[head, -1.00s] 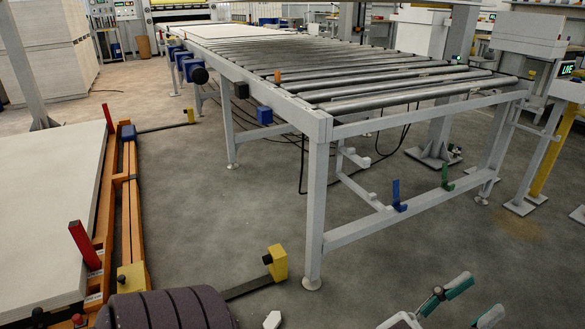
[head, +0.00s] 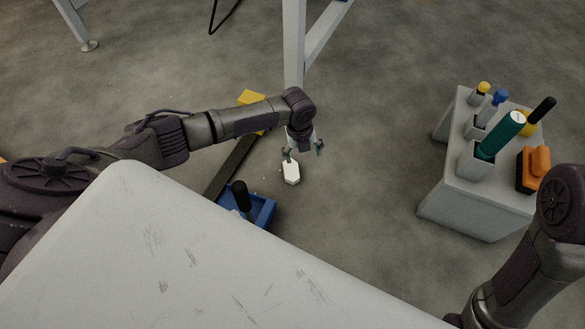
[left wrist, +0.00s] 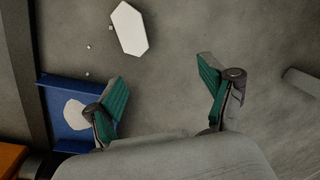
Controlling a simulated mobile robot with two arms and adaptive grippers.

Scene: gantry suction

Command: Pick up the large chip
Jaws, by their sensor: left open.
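The large chip (head: 291,173) is a flat, white, long six-sided piece on the grey floor. In the left wrist view the chip (left wrist: 129,28) lies near the top, beyond the fingertips and left of their middle. My left gripper (head: 303,150) is above the floor close to the chip, and one finger overlaps the chip's far end in the head view. In the left wrist view my left gripper (left wrist: 163,82) has its green-padded fingers wide apart with nothing between them. My right arm shows at the lower right of the head view, but its gripper is out of sight.
A blue dustpan (head: 262,209) with a black handle lies near the chip. In the wrist view a pale piece (left wrist: 76,114) lies in it, with small crumbs nearby. A grey frame leg (head: 294,50) stands behind. A tool stand (head: 480,193) is at right; floor between is clear.

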